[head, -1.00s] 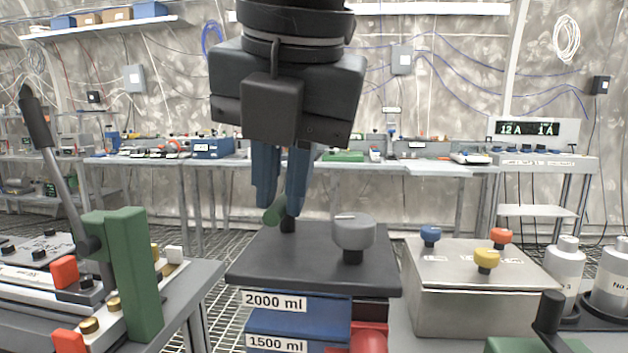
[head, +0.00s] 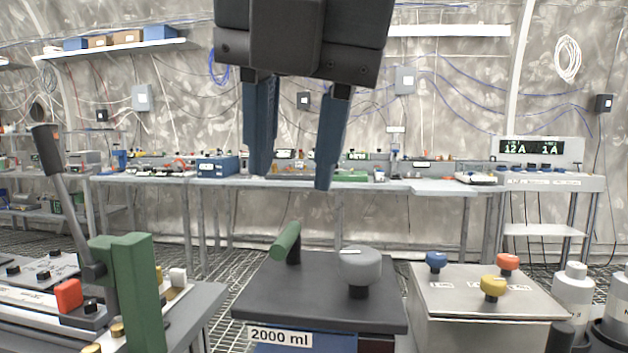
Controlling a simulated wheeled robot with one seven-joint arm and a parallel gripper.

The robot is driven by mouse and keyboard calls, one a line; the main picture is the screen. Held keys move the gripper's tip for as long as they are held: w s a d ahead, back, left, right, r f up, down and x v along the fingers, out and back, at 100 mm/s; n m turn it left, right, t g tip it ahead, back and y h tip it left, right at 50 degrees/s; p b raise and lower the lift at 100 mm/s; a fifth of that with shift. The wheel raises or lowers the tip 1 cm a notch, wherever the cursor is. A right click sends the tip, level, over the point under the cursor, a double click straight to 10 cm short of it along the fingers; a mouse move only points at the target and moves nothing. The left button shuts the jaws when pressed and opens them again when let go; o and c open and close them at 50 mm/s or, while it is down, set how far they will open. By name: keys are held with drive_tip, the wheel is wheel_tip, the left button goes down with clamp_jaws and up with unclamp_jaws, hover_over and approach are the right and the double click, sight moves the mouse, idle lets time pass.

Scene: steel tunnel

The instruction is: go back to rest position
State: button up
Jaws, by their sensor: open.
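My gripper (head: 292,182) hangs at the top middle of the head view, with its two blue fingers spread apart and nothing between them. It is above and apart from the dark-topped unit (head: 320,308) labelled 2000 ml. On that unit stand a green handle (head: 286,241) on a black post and a grey round knob (head: 359,265). The upper part of my gripper and arm is cut off by the top edge of the picture.
A steel box (head: 480,295) with blue, yellow and red knobs stands right of the unit. Left is a bench device with a tall black-gripped lever (head: 50,155) and a green upright block (head: 130,290). Grey canisters (head: 574,290) stand far right. Long benches (head: 420,186) line the back wall.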

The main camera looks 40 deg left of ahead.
drive_tip(key=shift+s+d+r, duration=0.2)
drive_tip(key=shift+r, duration=0.35)
